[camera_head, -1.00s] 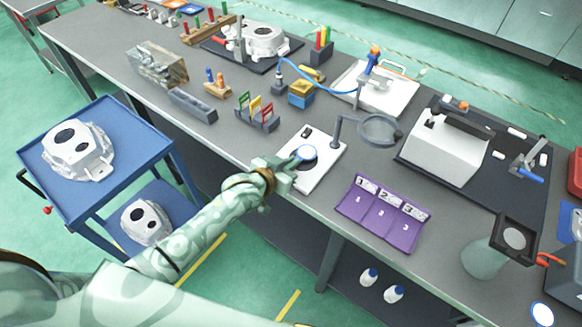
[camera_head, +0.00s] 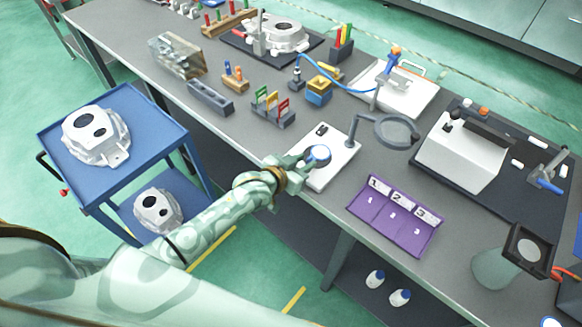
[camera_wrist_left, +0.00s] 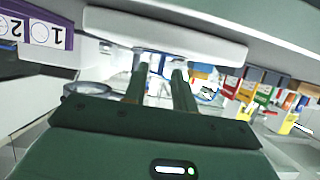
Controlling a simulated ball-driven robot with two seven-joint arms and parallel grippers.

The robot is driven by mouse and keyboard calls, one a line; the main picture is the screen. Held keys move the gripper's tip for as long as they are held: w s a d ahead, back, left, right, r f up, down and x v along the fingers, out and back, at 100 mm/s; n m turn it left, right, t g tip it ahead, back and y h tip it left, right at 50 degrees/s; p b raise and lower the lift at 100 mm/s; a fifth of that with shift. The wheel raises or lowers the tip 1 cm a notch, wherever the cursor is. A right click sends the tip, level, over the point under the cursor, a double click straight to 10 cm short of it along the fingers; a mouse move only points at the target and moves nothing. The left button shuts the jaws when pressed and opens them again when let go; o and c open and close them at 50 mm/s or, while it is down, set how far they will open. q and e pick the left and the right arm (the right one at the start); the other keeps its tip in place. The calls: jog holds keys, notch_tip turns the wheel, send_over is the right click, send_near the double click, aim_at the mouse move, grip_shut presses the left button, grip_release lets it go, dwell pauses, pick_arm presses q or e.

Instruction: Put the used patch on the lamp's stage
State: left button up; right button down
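The inspection lamp's white base (camera_head: 335,166) lies at the front edge of the bench, with its round magnifier head (camera_head: 391,131) over its right. A round blue-rimmed, pale stage (camera_head: 319,154) shows on the base. My left gripper (camera_head: 306,161) is at the left side of this disc, close over the base; contact cannot be told. In the left wrist view the two fingers (camera_wrist_left: 158,75) stand apart with a gap between them, and the white base lies just past them. I cannot make out a used patch between them or on the stage. My right gripper is out of view.
A purple three-section tray (camera_head: 396,214), numbered 1 to 3, lies right of the base. A rack of coloured tags (camera_head: 273,107) stands behind left. A white box (camera_head: 461,150) stands on a dark mat at right. A blue cart (camera_head: 164,127) with castings stands at left.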

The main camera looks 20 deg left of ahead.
pick_arm(q)
jog(key=p+v, duration=0.2)
jog(key=v, duration=0.9)
jog(key=shift+p, duration=0.35)
jog(key=shift+a, duration=0.1)
jog(key=s+a+f+g+y, duration=0.25)
jog(key=s+f, duration=0.25)
jog(key=f, duration=0.5)
jog(key=s+a+f+g+y, duration=0.1)
jog(key=s+a+f+g, duration=0.15)
jog(key=s+f, duration=0.55)
jog(key=s+f+g, duration=0.2)
jog(key=s+f, duration=0.3)
jog(key=s, duration=0.4)
jog(key=s+f+g, duration=0.2)
jog(key=s+f, duration=0.4)
jog(key=s, duration=0.3)
jog(key=s+a+f+g+y, duration=0.1)
jog(key=s+f+g, duration=0.1)
jog(key=s+f, duration=0.3)
jog(key=s, duration=0.3)
jog(key=shift+s+f+g, duration=0.2)
jog(key=shift+s+g, duration=0.2)
jog(key=shift+a, duration=0.1)
